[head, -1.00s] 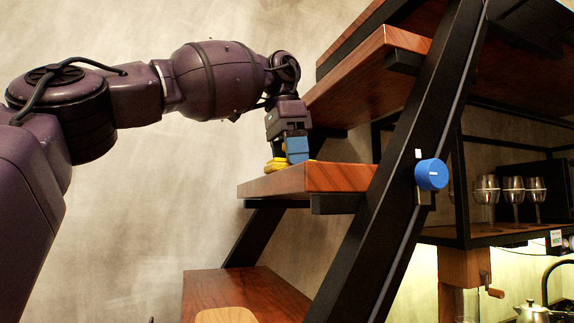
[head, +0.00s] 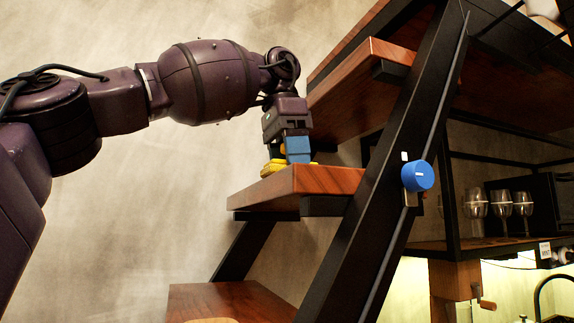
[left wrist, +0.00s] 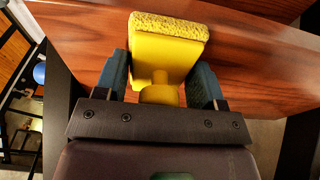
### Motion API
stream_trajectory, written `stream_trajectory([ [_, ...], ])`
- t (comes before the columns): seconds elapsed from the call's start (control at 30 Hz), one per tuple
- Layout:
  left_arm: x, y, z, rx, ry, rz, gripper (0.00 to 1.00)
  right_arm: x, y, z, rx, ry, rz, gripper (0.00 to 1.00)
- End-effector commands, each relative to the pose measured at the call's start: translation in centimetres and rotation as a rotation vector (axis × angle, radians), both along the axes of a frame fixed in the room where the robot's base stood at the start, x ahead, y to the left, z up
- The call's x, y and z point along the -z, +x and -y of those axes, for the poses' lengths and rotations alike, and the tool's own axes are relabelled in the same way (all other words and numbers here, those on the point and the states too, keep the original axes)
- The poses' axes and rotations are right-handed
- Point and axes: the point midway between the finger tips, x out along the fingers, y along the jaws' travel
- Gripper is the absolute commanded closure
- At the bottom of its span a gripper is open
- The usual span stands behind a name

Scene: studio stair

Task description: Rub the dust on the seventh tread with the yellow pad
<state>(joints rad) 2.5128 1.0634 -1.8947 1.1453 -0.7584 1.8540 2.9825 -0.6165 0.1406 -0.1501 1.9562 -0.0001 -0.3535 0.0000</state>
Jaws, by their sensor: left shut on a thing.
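The yellow pad (left wrist: 165,50) has a speckled, rough face and a yellow handle. My left gripper (left wrist: 163,88) is shut on its handle. In the head view the left gripper (head: 286,148) is above a wooden tread (head: 318,180), and the yellow pad (head: 272,168) is at the tread's surface. The gripper hides part of the pad. I cannot make out any dust on the tread in either view. My right gripper is not in view.
A higher wooden tread (head: 345,88) overhangs close to the gripper. A black stringer (head: 385,185) with a blue round knob (head: 418,176) runs up on the right. A lower tread (head: 235,300) lies below. Glasses (head: 500,203) stand on a shelf at right.

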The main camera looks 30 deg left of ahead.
Motion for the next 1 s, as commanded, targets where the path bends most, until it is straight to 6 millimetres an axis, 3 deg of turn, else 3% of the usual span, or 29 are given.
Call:
stream_trajectory([
  [0.4, 0.3, -1.7, 2.1, 0.002, 0.003, -0.004, 0.64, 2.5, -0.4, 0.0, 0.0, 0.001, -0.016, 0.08],
  [1.0, 0.1, -3.8, 4.4, 0.003, 0.003, -0.001, 0.64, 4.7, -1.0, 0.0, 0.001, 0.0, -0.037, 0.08],
])
